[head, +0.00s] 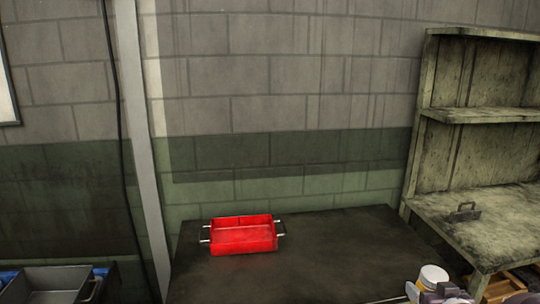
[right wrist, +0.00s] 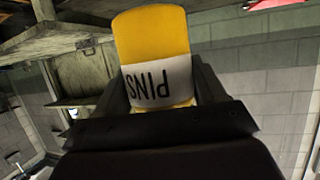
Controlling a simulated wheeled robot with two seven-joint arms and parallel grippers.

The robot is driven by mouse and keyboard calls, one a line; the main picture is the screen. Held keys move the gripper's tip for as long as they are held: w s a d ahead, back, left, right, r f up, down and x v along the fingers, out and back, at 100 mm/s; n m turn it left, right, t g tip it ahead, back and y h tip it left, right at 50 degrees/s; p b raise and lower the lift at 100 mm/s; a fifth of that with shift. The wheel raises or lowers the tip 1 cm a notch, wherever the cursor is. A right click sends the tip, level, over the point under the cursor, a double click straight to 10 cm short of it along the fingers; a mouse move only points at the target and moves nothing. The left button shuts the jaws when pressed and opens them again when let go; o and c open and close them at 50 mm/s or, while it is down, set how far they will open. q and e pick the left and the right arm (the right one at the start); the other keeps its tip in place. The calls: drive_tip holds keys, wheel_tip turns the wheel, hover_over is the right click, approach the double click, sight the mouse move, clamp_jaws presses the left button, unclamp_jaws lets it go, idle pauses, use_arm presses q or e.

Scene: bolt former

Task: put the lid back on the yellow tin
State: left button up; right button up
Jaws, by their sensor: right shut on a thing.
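The yellow tin (right wrist: 155,35) has a white label band reading PINS, upside down in the right wrist view. It sits between the fingers of my right gripper (right wrist: 158,95), which is shut on it. In the head view the tin (head: 433,275) shows small at the bottom right, with a pale top and my right gripper (head: 440,290) around it. I cannot tell whether that pale top is a lid or the label. No separate lid can be made out. My left gripper is not in view.
A red tray (head: 243,250) with metal handles stands on the dark tabletop (head: 320,250), which is otherwise mostly clear. A worn shelf unit (head: 475,115) stands at the right with a small dark metal piece (head: 463,213) on it. A grey bin (head: 52,283) is at lower left.

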drive_tip(key=shift+w+a+f, duration=0.15)
drive_tip(key=shift+a+f, duration=0.15)
drive_tip(key=s+a+f+p, duration=0.2)
drive_tip(key=a+f, duration=0.6)
drive_tip(key=f, duration=0.1)
drive_tip(key=s+a+f+n+y+p, duration=0.1)
drive_tip(key=s+a+f+p, duration=0.1)
drive_tip(key=a+f, duration=0.6)
drive_tip(key=shift+s+a+f, duration=0.3)
drive_tip(key=shift+s+f, duration=0.15)
drive_tip(key=shift+s, duration=0.4)
